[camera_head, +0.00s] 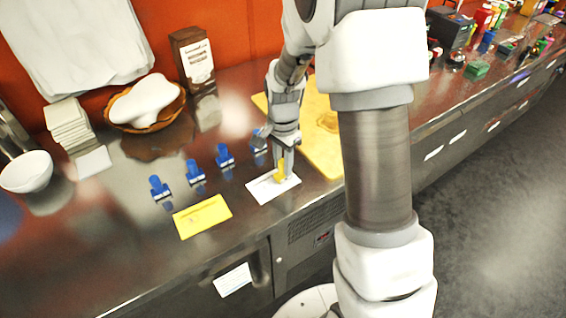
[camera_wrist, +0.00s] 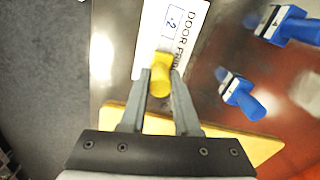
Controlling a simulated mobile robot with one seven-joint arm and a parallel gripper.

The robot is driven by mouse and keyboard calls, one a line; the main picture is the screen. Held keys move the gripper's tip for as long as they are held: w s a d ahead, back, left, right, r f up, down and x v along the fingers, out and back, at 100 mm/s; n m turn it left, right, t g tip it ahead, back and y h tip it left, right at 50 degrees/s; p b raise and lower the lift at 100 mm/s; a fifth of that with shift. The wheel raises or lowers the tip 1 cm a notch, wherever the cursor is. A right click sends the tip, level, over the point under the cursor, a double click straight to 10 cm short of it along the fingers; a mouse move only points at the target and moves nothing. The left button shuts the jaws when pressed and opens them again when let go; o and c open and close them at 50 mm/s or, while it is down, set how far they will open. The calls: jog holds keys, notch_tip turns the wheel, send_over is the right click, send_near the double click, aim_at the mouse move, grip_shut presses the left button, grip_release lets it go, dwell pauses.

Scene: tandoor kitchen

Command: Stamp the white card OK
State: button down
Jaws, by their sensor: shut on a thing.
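My gripper (camera_head: 283,166) is shut on a yellow stamp (camera_head: 280,174), over the right part of the white card (camera_head: 262,190). In the wrist view, the yellow stamp (camera_wrist: 161,74) sits between the fingertips of my gripper (camera_wrist: 160,92). There the white card (camera_wrist: 150,40) lies partly under it, with printed text and a small blue-outlined box that holds a mark. The stamp's face is hidden, and I cannot tell whether it touches the card.
Several blue stamps stand in a row on the steel counter, among them one (camera_head: 224,155) left of the card. A yellow card (camera_head: 202,216) lies to the front left. A yellow board (camera_head: 322,150) is behind and right. A basket (camera_head: 147,125) stands farther left.

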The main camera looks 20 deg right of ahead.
jog(key=shift+s, duration=0.1)
jog(key=shift+r+p, duration=2.65)
jog(key=shift+r, duration=0.85)
